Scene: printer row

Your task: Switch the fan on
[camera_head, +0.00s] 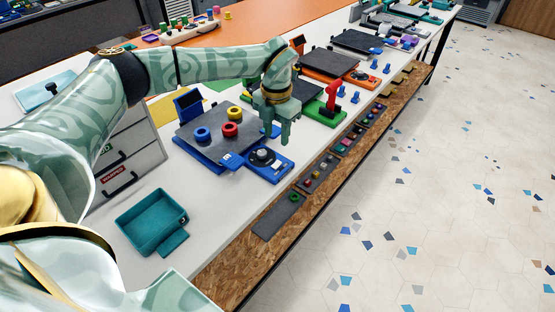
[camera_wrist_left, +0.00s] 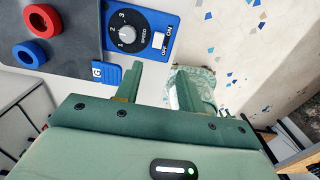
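The blue control panel (camera_head: 284,174) sits at the front corner of the nearest printer. In the left wrist view the panel (camera_wrist_left: 148,16) carries a grey SPEED knob (camera_wrist_left: 128,35) marked 1, 2, 3. Next to the knob is a small white switch (camera_wrist_left: 158,40) with OFF and ON labels; I cannot tell its position. My left gripper (camera_head: 277,136) hangs just behind the panel, pointing down. In the left wrist view its two fingers (camera_wrist_left: 160,82) stand apart with nothing between them, clear of the switch. My right gripper does not show.
A red ring (camera_head: 231,129) and a blue ring (camera_head: 203,133) lie on the dark printer plate (camera_head: 215,118). A teal bin (camera_head: 150,222) stands at the near left. More printers line the table behind, with a red object (camera_head: 332,95) nearby. The table edge runs along the right.

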